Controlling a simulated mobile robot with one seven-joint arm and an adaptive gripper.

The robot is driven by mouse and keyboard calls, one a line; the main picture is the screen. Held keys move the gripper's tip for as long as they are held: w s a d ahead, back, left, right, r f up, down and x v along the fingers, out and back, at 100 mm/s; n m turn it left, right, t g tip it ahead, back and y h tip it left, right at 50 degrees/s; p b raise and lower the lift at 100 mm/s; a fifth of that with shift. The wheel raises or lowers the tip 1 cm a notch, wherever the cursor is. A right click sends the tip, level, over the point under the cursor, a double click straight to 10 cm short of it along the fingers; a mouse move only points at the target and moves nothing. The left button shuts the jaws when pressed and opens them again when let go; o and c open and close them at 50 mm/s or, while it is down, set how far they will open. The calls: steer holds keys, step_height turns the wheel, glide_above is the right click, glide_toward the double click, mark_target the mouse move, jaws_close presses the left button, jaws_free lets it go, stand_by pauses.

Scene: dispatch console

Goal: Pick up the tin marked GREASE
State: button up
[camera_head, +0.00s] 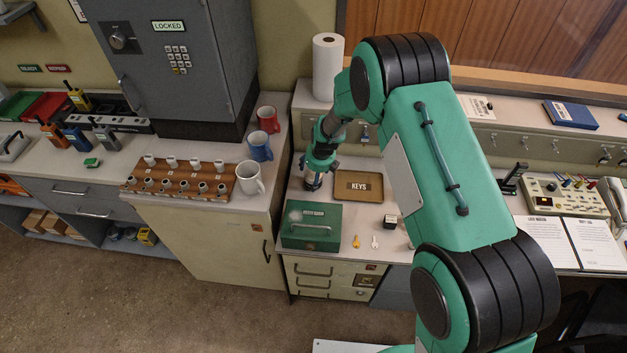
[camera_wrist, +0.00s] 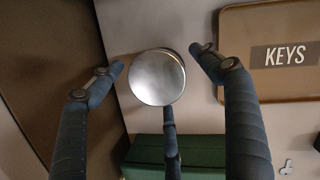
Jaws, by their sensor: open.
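A round tin (camera_wrist: 158,78) with a plain silvery lid stands on the light counter in the wrist view, seen from above. No marking on it shows from here, so I cannot read GREASE. My gripper (camera_wrist: 160,62) is open over the tin, with a blue-grey finger on the left, one on the right and one at the lower side.
A brown KEYS tray (camera_head: 358,198) lies close on the right, and it shows in the wrist view (camera_wrist: 238,90). A green cash box (camera_head: 311,238) sits just in front. A paper roll (camera_head: 327,68) stands behind. Mugs (camera_head: 250,180) stand on the cabinet left.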

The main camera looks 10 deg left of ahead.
mark_target(313, 173)
steer(key=shift+x, duration=1.5)
steer(key=c, duration=1.4)
steer(key=shift+r, duration=0.1)
steer(key=shift+r+p, duration=0.65)
steer(key=shift+r, duration=4.3)
